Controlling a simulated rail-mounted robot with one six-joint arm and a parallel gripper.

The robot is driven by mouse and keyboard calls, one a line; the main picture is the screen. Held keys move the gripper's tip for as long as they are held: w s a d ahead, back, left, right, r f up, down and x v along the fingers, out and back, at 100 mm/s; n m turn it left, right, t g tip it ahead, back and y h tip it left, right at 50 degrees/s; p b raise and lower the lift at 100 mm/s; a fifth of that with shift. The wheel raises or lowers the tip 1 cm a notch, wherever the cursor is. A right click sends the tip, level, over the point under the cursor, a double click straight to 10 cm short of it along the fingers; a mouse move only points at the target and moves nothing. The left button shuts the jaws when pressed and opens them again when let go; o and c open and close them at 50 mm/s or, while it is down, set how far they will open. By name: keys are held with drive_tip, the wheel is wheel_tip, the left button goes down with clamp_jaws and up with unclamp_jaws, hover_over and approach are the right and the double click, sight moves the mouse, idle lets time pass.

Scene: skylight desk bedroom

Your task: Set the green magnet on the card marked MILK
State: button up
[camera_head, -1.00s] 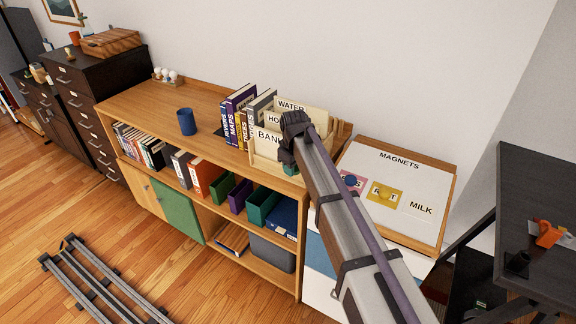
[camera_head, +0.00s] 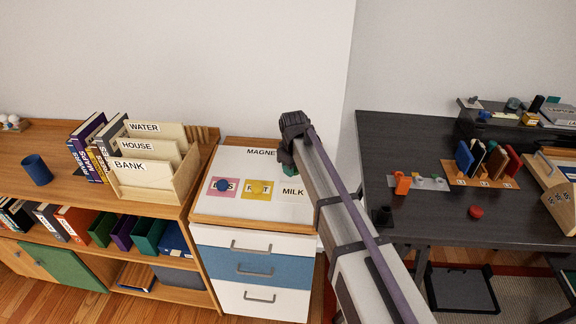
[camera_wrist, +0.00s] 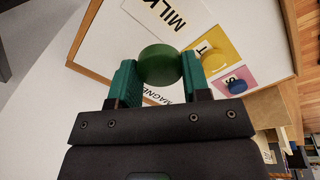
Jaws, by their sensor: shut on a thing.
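My gripper (camera_wrist: 160,78) is shut on the green magnet (camera_wrist: 160,64), a round green disc between the two teal fingertips in the wrist view. In the head view my gripper (camera_head: 288,168) hangs over the upper right part of the white MAGNETS board (camera_head: 215,200); the magnet is not clearly visible there. The white card marked MILK (camera_head: 293,191) lies at the board's right, partly hidden by my arm. It also shows in the wrist view (camera_wrist: 170,14), just beyond the magnet. The magnet appears above the board, apart from the card.
A pink card with a blue magnet (camera_head: 223,185) and a yellow card with a yellow magnet (camera_head: 257,187) lie left of the MILK card. A wooden file holder (camera_head: 187,185) stands left of the board. A dark desk (camera_head: 420,225) stands to the right.

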drive_tip(key=shift+a, duration=0.1)
drive_tip(key=b, duration=0.6)
hover_over(293, 193)
wheel_tip(293, 193, down, 6)
drive_tip(key=shift+s+r, duration=0.1)
drive_tip(key=shift+f+b, duration=2)
drive_tip(key=shift+f, duration=0.1)
idle(0.8)
drive_tip(key=o, duration=1)
drive_tip(key=shift+r, duration=0.1)
drive_tip(key=r+p, duration=0.3)
drive_tip(key=s+r+p, duration=0.1)
drive_tip(key=r+p, duration=0.7)
drive_tip(key=shift+s, duration=0.25)
drive_tip(key=shift+f, duration=0.15)
drive_tip(key=shift+f, duration=0.1)
